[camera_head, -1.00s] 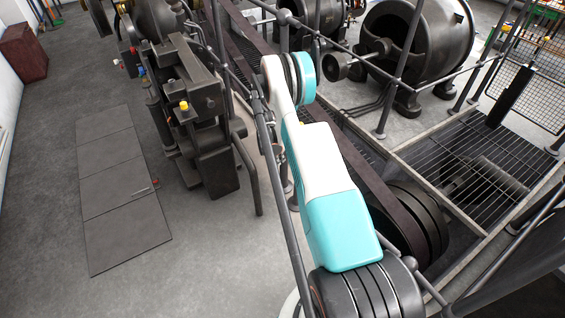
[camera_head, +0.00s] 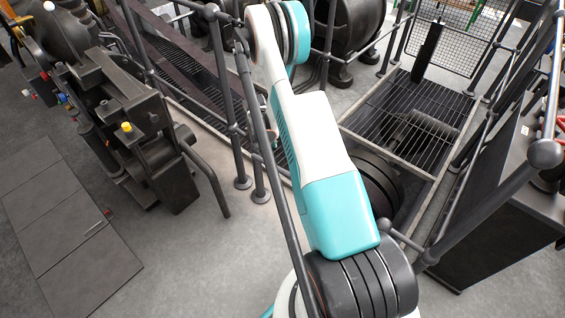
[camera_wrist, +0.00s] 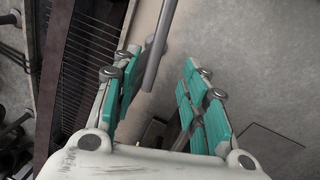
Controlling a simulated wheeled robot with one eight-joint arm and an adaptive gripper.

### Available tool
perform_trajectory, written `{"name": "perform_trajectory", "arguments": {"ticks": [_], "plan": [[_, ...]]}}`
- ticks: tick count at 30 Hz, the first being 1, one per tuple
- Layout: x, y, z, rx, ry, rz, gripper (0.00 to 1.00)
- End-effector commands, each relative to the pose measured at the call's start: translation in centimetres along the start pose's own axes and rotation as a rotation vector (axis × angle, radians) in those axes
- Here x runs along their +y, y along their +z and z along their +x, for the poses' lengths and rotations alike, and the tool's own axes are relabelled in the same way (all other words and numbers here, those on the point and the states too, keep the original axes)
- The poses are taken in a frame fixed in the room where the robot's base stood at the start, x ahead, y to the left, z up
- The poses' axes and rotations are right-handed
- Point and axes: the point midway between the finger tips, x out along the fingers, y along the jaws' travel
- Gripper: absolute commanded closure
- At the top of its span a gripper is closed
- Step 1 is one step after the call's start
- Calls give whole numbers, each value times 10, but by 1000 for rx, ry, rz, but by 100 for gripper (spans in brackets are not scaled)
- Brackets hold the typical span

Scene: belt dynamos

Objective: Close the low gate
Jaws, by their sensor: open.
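Grey tubular railings with ball joints stand around the machinery pit. A slim grey rail (camera_head: 268,150) runs down beside my arm in the head view; I cannot tell for certain whether it belongs to the low gate. In the wrist view my gripper (camera_wrist: 161,63) is open, with its teal-padded fingers apart. A grey bar (camera_wrist: 163,35) reaches down from the top between the fingers, closer to the left one. I cannot tell whether it touches. My gripper is not clearly visible in the head view.
A dark machine (camera_head: 135,130) stands at left beside floor plates (camera_head: 60,230). A grated pit (camera_head: 410,110) lies behind my arm. A dark cabinet (camera_head: 500,235) and a railing (camera_head: 490,190) are close on the right. Bare floor (camera_head: 200,260) is free at lower left.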

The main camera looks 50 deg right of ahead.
Motion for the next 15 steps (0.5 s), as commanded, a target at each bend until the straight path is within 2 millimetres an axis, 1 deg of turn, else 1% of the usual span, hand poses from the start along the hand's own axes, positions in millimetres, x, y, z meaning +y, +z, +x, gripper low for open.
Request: {"name": "perform_trajectory", "arguments": {"ticks": [2,5,8,15], "plan": [[-1,0,0,2,-1,26,60],[-2,0,7,2,-1,35,60],[-2,0,22,2,-1,34,60],[-2,0,69,2,-1,33,60]]}}
